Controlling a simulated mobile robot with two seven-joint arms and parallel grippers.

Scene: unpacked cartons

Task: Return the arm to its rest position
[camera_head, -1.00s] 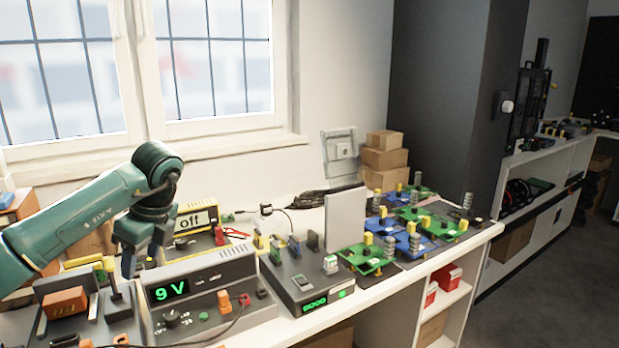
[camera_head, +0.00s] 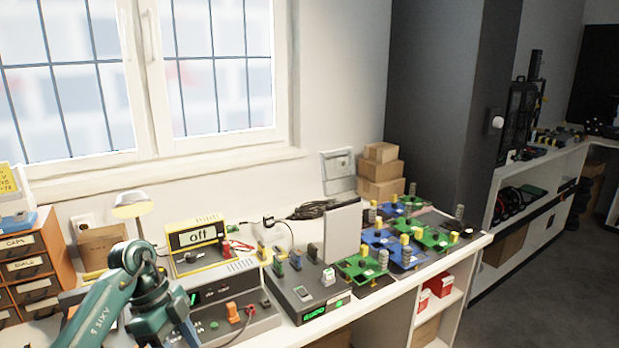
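My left arm (camera_head: 105,305) is teal and comes in from the lower left in the head view. Its gripper (camera_head: 170,338) hangs low at the bottom edge, in front of the power supply (camera_head: 225,297). Its fingers look spread apart, with nothing seen between them; their tips are at or past the frame edge. The arm covers the left part of the power supply and its display. My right arm and gripper are not in view.
A yellow meter reading "off" (camera_head: 197,237), a tester with a green display (camera_head: 300,295) and a grey panel (camera_head: 342,229) stand on the bench. Green and blue boards (camera_head: 375,238) lie further right. A drawer cabinet (camera_head: 32,262) and lamp (camera_head: 132,205) stand left. Open floor (camera_head: 560,290) lies right.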

